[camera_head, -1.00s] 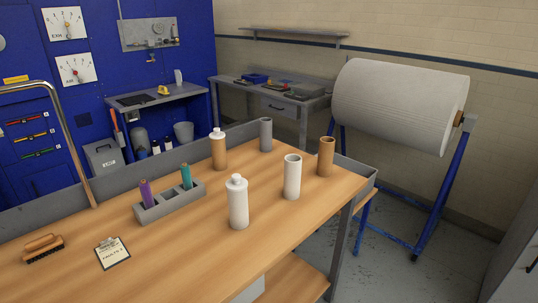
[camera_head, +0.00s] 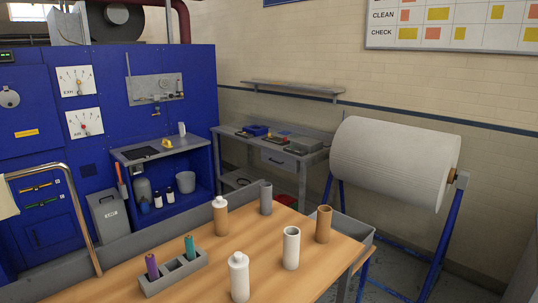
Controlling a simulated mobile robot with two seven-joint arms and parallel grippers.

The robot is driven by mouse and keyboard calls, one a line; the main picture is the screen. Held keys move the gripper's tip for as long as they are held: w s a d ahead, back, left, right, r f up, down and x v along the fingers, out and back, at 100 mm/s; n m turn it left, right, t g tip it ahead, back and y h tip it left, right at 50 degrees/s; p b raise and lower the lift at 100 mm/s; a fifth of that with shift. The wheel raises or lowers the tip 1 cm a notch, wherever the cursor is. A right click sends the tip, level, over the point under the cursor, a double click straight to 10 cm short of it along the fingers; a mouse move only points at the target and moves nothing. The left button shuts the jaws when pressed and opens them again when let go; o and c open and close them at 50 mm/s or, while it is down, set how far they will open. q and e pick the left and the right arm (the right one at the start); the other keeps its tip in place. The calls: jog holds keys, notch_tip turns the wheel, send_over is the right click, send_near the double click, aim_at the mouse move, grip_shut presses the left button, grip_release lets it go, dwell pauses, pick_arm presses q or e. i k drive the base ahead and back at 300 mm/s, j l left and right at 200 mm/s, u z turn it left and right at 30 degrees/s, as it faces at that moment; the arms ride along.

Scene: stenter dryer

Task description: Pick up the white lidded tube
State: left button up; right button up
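The white lidded tube (camera_head: 239,277) stands upright on the wooden table, near the front of the group of tubes. Its cap is white with a narrower top, and its base is close to the lower picture edge. An open white tube (camera_head: 291,248) stands to its right. A brown tube with a white lid (camera_head: 220,216) stands behind it. A brown open tube (camera_head: 323,224) and a grey tube (camera_head: 266,198) stand farther back. Neither of my grippers shows in the head view.
The wooden table (camera_head: 200,290) has a grey raised rim (camera_head: 150,236) along its back. A grey holder (camera_head: 172,274) with a purple and a teal piece stands left of the white lidded tube. A metal rail (camera_head: 80,215) rises at the left. A large white roll (camera_head: 390,163) stands beyond the table.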

aim_at(240, 287)
jog(key=u, duration=0.45)
jog(key=l+u, duration=0.15)
jog(key=u, duration=0.35)
jog(key=i+l+u, duration=0.1)
jog(key=u, duration=0.35)
jog(key=l+u, duration=0.3)
jog(key=u, duration=0.2)
jog(key=l+u, duration=0.25)
jog(key=k+l+u, duration=0.2)
jog(key=l, duration=0.15)
jog(key=k+l+u, duration=0.1)
jog(key=l+u, duration=0.15)
jog(key=l, duration=0.1)
